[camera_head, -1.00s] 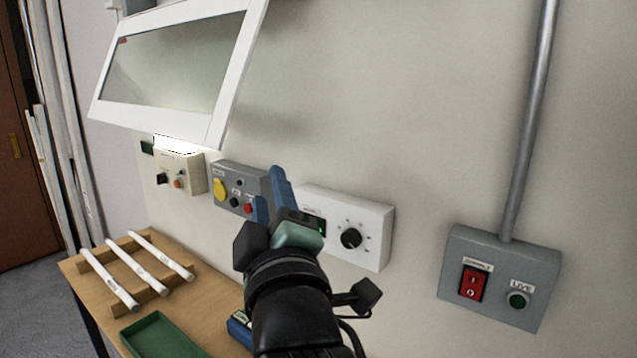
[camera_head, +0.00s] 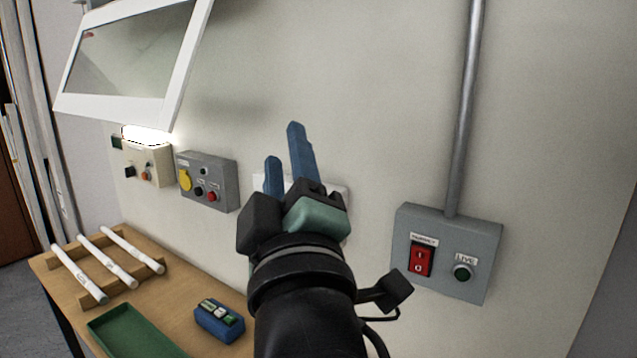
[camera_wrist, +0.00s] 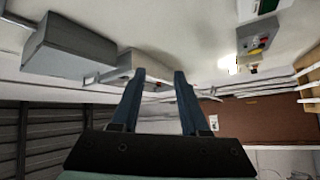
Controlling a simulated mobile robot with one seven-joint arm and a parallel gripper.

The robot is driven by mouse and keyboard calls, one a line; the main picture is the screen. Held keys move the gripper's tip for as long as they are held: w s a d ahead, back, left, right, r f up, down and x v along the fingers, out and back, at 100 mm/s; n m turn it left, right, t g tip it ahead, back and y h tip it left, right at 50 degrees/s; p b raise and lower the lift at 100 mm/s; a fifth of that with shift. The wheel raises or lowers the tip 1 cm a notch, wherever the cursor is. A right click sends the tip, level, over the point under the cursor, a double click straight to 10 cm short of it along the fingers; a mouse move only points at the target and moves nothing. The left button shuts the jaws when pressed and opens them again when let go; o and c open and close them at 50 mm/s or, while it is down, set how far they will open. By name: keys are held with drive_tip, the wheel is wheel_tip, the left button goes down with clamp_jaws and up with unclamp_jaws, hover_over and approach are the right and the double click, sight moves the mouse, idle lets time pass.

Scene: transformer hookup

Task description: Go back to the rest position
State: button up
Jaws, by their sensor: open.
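My gripper (camera_head: 283,155) is in the middle of the head view, raised in front of the wall with its two blue fingers pointing up. The fingers are apart with nothing between them. In the wrist view my gripper (camera_wrist: 159,78) also shows open and empty. It hides most of a white box (camera_head: 335,184) on the wall behind it. No rest position is marked in either view.
A grey box with a red switch (camera_head: 421,260) is on the wall at right. A grey control box (camera_head: 222,182) and a cream box (camera_head: 158,168) are at left, below a white-framed panel (camera_head: 187,65). A wooden table (camera_head: 185,285) holds white rods, a green tray (camera_head: 125,322) and a blue block (camera_head: 215,325).

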drive_tip(key=s+d+r+m+t+h+p, duration=0.1)
drive_tip(key=s+r+m+t+p, duration=0.2)
drive_tip(key=s+r+m, duration=0.3)
drive_tip(key=s+d+r+m+t+h+p, duration=0.2)
drive_tip(key=s+r+m+p, duration=0.4)
drive_tip(key=r, duration=0.9)
drive_tip(key=shift+m+t, duration=0.4)
drive_tip(key=shift+m, duration=0.4)
